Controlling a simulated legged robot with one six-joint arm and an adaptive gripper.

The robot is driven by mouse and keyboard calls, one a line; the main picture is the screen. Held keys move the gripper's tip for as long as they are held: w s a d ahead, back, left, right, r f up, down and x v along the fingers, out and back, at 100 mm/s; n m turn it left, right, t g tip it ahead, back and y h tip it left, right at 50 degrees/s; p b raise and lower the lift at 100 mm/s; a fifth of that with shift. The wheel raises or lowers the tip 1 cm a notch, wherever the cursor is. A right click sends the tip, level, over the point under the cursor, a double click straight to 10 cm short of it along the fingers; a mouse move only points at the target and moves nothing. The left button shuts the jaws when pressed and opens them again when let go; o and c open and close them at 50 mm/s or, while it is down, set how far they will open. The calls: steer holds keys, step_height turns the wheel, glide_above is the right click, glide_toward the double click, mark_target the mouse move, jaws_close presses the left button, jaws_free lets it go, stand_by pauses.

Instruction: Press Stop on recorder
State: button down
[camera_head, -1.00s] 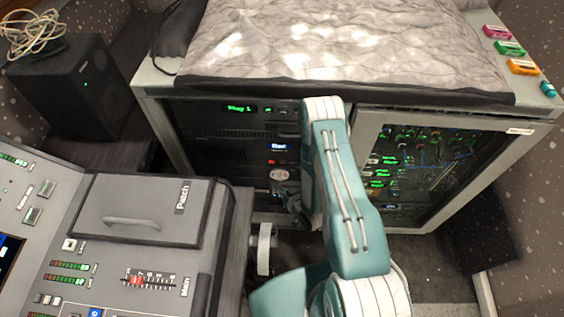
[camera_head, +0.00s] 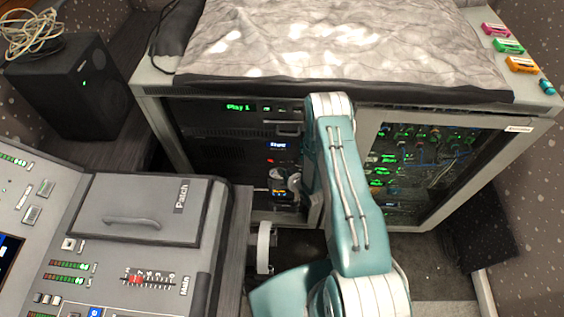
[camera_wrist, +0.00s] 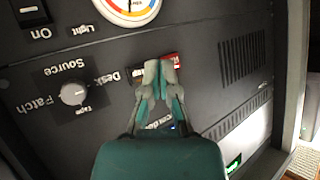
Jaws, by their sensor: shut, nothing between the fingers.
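The recorder (camera_head: 277,153) is a dark unit in the rack with a small lit blue display (camera_head: 277,145), whose text is too blurred to read surely. Its panel appears upside down in the wrist view. My gripper (camera_wrist: 160,66) is shut and empty, its fingertips at two adjoining buttons. A red button (camera_wrist: 171,60) shows beside the right fingertip, and a dark button (camera_wrist: 140,75) with pale lettering is partly covered by the left one. I cannot tell whether the tips touch either. The fingers cover part of the panel label and the blue display.
A round meter (camera_wrist: 128,6) and a Source knob (camera_wrist: 74,94) are close by in the wrist view. To the right is a glass rack door (camera_head: 435,165). The mixing desk (camera_head: 110,255) stands at the near left, with a black speaker (camera_head: 70,95) behind it.

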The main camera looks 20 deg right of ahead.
steer(key=shift+w+d, duration=0.2)
steer(key=shift+w, duration=0.45)
steer(key=shift+w, duration=0.1)
stand_by(0.9)
steer(key=shift+w+d+r, duration=0.1)
steer(key=shift+w+d, duration=0.05)
steer(key=shift+w, duration=0.15)
steer(key=shift+w+d, duration=0.1)
steer(key=shift+w, duration=0.2)
stand_by(0.8)
steer(key=shift+s+a, duration=0.25)
steer(key=shift+s, duration=0.45)
steer(key=s, duration=0.1)
steer(key=s+a, duration=0.1)
steer(key=s, duration=0.2)
steer(key=shift+s+a, duration=0.25)
steer(key=shift+s, duration=0.15)
